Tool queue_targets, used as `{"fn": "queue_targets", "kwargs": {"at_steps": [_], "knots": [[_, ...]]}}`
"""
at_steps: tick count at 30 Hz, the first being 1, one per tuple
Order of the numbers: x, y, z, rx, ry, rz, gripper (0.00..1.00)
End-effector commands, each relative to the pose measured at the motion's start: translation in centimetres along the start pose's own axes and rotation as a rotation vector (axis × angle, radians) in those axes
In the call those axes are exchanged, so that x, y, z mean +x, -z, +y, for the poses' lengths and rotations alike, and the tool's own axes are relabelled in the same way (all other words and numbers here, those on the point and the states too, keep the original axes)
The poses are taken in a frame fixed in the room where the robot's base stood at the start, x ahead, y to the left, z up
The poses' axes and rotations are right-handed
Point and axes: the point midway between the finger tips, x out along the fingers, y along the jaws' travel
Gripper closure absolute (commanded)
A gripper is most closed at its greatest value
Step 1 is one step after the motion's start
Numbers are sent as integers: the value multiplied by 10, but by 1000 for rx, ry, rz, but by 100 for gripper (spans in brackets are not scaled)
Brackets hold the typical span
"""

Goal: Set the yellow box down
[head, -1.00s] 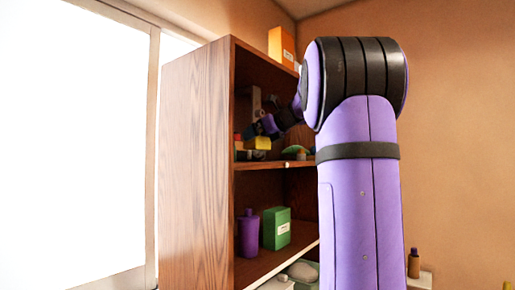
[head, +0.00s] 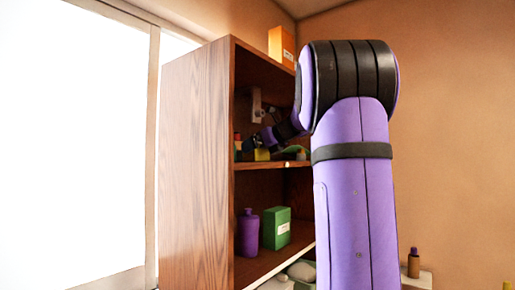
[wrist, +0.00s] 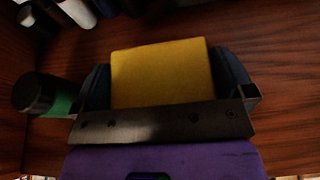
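The yellow box (wrist: 160,72) fills the space between the two dark fingers of my gripper (wrist: 165,85) in the wrist view. The fingers press against its left and right sides. In the head view the yellow box (head: 262,154) shows small at the upper open shelf (head: 270,164), near its left end, with my gripper (head: 265,142) beside it. It is at or very close to the shelf board; I cannot tell whether it touches.
A green, dark-topped container (wrist: 45,97) stands just left of my gripper. Several items lie at the wrist view's upper left. A purple bottle (head: 248,232) and green box (head: 276,228) stand on the shelf below. An orange box (head: 281,46) sits on top.

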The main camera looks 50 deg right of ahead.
Motion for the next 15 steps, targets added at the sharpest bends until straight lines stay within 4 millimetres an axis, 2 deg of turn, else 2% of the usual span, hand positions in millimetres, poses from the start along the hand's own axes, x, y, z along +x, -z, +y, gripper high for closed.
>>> {"fn": "queue_targets", "kwargs": {"at_steps": [5,8,15], "knots": [[-1,-2,0,0,0,0,0],[-9,-2,0,0,2,-2,0],[-52,-3,-1,0,3,-2,0]]}}
